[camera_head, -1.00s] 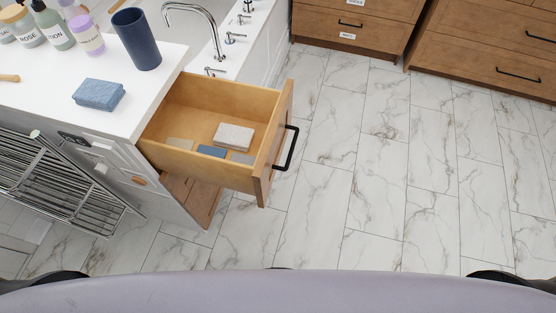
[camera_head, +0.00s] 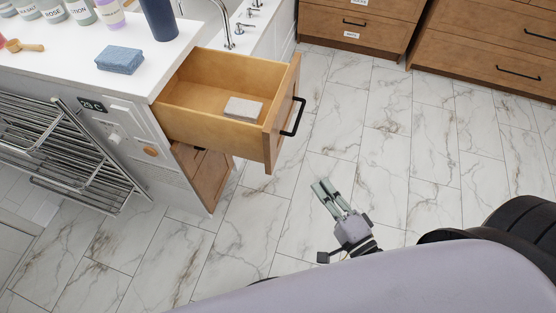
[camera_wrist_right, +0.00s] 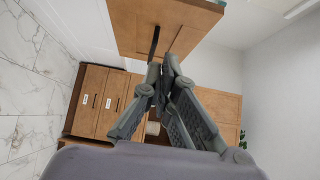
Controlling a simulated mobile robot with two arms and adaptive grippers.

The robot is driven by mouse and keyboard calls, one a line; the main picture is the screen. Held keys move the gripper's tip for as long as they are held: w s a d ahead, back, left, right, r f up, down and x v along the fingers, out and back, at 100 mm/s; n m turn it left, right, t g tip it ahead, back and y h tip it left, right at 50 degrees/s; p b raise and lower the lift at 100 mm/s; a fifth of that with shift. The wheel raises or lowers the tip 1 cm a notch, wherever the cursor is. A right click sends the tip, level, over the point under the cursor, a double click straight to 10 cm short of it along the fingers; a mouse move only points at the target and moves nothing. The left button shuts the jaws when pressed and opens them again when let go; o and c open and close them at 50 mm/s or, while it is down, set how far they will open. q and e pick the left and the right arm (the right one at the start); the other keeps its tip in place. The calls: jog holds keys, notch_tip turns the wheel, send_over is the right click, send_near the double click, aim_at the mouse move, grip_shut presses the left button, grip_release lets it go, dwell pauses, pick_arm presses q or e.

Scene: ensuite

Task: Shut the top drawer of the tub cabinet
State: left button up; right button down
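The top drawer (camera_head: 222,137) of the tub cabinet (camera_head: 138,125) is pulled well out. It is light wood inside, with a wooden front and a black bar handle (camera_head: 294,117). A pale block (camera_head: 243,107) lies inside it. My right gripper (camera_head: 323,189) is over the floor, in front of the drawer and to its right in the head view, apart from the handle. Its two fingers are together and empty. In the right wrist view the fingertips (camera_wrist_right: 161,68) nearly meet, with a wooden panel (camera_wrist_right: 188,24) with a dark handle beyond them. My left gripper is out of view.
A blue sponge (camera_head: 120,60), a dark blue cup (camera_head: 160,18) and several bottles stand on the white counter. A metal towel rack (camera_head: 65,150) is at the left. Wooden drawer units (camera_head: 490,60) stand at the back right. The marble floor (camera_head: 375,130) between is clear.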

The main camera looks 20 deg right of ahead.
send_near(277, 139)
jog(key=w+d, duration=0.2)
jog(key=d, duration=0.1)
jog(key=w+a, duration=0.1)
jog(key=w+a+p, duration=0.1)
jog(key=a, duration=0.1)
jog(key=shift+w+a+r, duration=0.1)
jog(key=shift+a, duration=0.25)
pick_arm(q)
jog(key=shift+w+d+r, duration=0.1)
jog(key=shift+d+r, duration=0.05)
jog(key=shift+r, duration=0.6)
pick_arm(e)
jog(key=shift+w+a, duration=0.1)
